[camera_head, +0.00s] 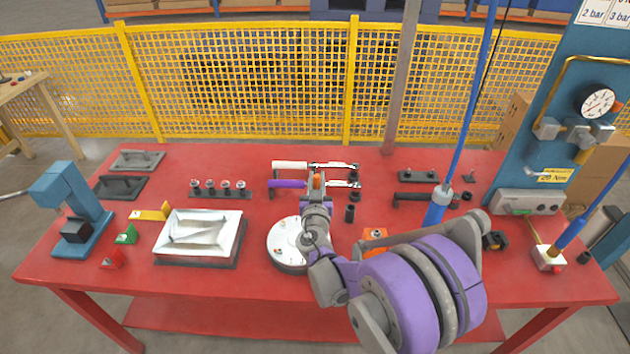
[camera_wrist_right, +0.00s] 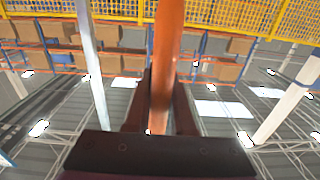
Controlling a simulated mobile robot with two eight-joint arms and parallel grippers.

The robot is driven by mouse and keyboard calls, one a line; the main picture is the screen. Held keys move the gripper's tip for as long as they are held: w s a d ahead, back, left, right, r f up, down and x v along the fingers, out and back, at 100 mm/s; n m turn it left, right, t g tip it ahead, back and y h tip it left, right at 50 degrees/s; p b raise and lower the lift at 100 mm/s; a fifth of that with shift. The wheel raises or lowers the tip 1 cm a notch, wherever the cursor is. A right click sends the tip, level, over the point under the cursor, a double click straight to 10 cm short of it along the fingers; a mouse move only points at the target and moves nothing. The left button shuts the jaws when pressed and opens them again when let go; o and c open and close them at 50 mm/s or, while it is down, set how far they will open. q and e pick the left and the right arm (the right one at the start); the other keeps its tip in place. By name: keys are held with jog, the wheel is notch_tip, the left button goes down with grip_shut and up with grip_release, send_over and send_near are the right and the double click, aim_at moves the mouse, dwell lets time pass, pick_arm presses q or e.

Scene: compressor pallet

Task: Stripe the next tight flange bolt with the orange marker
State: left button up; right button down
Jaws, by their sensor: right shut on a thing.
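My right gripper (camera_head: 316,194) is shut on the orange marker (camera_head: 317,181) above the red table, at the far side of the flange. In the right wrist view the marker (camera_wrist_right: 165,60) stands as a long orange shaft between the two dark fingers (camera_wrist_right: 160,100). The round white flange (camera_head: 284,246) lies on the table just left of my right arm, with small bolts on its face. My wrist and forearm hide its right part. The marker appears apart from the flange. Stripes on the bolts are too small to make out. My left gripper is not in view.
An orange block (camera_head: 375,234) stands right of the flange, partly behind my arm. A white tray (camera_head: 238,228) lies left of it. Wrenches with white (camera_head: 290,165) and purple (camera_head: 287,184) handles lie beyond. A rack of several bolts (camera_head: 217,193) is farther left. A blue post stands at right.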

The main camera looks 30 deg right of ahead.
jog(key=shift+r, duration=0.1)
jog(key=shift+f+b, duration=0.8)
jog(key=shift+f, duration=1.3)
jog(key=shift+f, duration=0.5)
jog(key=shift+r+p, duration=1.5)
jog(key=shift+r, duration=1.05)
